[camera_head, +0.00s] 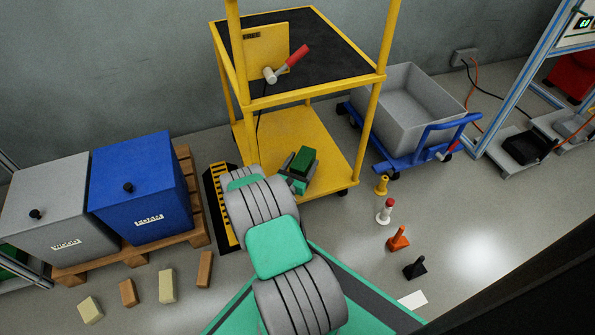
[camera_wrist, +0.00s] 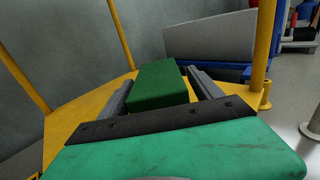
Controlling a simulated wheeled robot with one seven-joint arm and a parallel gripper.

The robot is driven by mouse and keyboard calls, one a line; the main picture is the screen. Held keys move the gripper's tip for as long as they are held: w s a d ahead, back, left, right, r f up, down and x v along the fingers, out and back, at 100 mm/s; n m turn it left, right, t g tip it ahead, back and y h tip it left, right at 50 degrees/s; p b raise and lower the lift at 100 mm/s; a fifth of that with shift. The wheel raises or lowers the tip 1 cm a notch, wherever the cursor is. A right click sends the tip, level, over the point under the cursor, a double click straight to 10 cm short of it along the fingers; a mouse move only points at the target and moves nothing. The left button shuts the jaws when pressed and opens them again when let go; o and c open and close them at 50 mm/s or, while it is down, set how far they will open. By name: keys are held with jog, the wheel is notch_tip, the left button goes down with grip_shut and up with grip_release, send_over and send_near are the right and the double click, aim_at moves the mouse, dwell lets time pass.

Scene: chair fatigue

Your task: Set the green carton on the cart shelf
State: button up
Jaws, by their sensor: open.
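The green carton (camera_head: 304,160) is a dark green block at the lower yellow shelf (camera_head: 272,130) of the cart. My gripper (camera_head: 299,170) is at the front of that shelf, with its jaws open. In the wrist view the carton (camera_wrist: 160,86) lies between the two grey fingers, with a small gap visible at the right finger. The yellow shelf (camera_wrist: 88,104) shows around and beneath it. The carton's underside is hidden, so I cannot tell for certain whether it rests fully on the shelf.
A red-handled hammer (camera_head: 287,63) lies on the cart's black top (camera_head: 330,60) above. Yellow posts frame the shelf. A blue trolley with a grey bin (camera_head: 405,110) stands right. Blue and grey boxes stand on a pallet (camera_head: 190,190) left. Small coloured pieces dot the floor.

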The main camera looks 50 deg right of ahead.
jog(key=p+v, duration=0.5)
jog(key=v, duration=0.6)
jog(key=shift+a, duration=0.25)
jog(key=shift+s+a+f, duration=0.1)
jog(key=shift+s+a, duration=0.05)
